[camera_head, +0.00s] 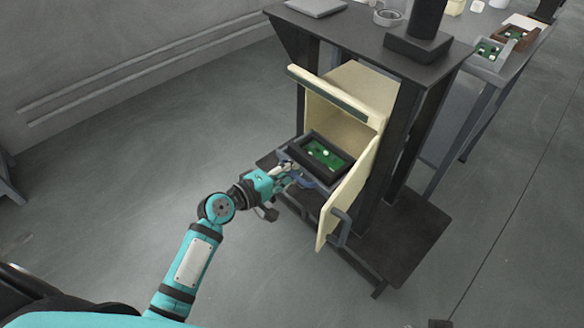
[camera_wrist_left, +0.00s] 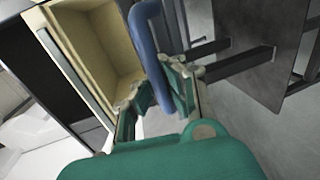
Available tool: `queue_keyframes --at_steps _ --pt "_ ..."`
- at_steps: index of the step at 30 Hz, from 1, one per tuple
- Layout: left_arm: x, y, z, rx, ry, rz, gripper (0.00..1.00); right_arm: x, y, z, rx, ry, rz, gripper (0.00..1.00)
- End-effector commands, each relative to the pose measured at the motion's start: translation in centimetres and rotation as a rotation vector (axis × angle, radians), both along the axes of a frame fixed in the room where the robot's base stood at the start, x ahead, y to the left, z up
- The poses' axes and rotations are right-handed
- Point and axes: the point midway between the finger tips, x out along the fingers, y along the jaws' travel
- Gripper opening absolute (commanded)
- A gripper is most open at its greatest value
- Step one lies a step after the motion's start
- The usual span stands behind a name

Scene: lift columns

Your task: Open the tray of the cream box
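The cream box (camera_head: 361,86) is set in a dark stand, with a cream panel (camera_head: 349,194) swung out at its lower right. A dark tray (camera_head: 346,169) holding a green board (camera_head: 325,153) sits in front of the box, below its upper panel. My left gripper (camera_head: 284,174) is at the left front of this tray, close to its grey-blue edge. In the left wrist view a blue-grey handle (camera_wrist_left: 148,35) passes between the fingers of my left gripper (camera_wrist_left: 156,88). Whether they press on it is unclear. The cream box (camera_wrist_left: 97,45) shows beside it, its visible inside empty. My right gripper is not in view.
A dark tabletop (camera_head: 352,33) is above the box, with a black column (camera_head: 420,35) on it. A dark lower shelf (camera_head: 405,240) extends beneath. Another table at the upper right bears bins (camera_head: 488,55).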

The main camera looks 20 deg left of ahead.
Motion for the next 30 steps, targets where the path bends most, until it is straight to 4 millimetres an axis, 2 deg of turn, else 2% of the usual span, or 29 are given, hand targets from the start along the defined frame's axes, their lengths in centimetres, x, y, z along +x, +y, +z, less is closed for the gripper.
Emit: queue_keyframes --at_steps 2,10,20,23,30 --pt "0.1 0.0 0.1 -0.001 -0.002 0.001 0.00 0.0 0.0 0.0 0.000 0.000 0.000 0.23" --pt "0.1 0.0 0.1 0.000 -0.001 0.001 0.36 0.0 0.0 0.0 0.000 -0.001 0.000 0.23" --pt "-0.3 0.2 0.1 0.000 0.000 0.001 0.36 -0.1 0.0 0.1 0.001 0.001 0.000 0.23" --pt "-1.2 0.8 0.2 0.001 0.002 0.001 0.36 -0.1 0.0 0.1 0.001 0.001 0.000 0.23" --pt "-5.5 3.2 1.3 0.004 0.002 0.000 0.36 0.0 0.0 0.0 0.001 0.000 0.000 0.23"
